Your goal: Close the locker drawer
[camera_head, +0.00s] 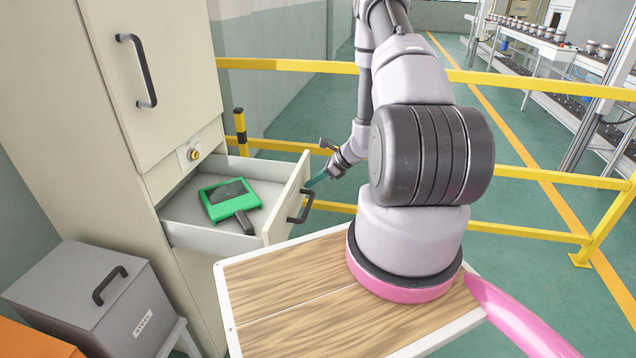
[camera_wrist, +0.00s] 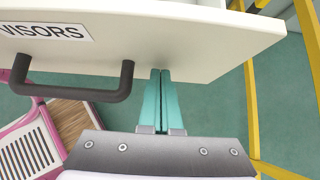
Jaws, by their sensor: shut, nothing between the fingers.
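The locker drawer (camera_head: 183,236) is pulled out of the tall cream locker (camera_head: 93,190). The drawer's front has a dark bar handle (camera_head: 301,206); in the wrist view the front panel (camera_wrist: 190,45) carries a "VISORS" label and the same handle (camera_wrist: 75,92). My gripper (camera_head: 314,181) is at the outer side of the drawer front, near its far end. Its teal fingers (camera_wrist: 160,75) are together and empty, beside the handle, with their tips at the panel's edge. I cannot tell whether they touch it.
Yellow railings (camera_head: 530,174) run behind my arm. A grey box (camera_head: 95,295) with a handle stands at the lower left. The locker's upper door (camera_head: 150,65) is shut. A conveyor line (camera_head: 550,45) stands at the back right. Green floor shows beyond the drawer.

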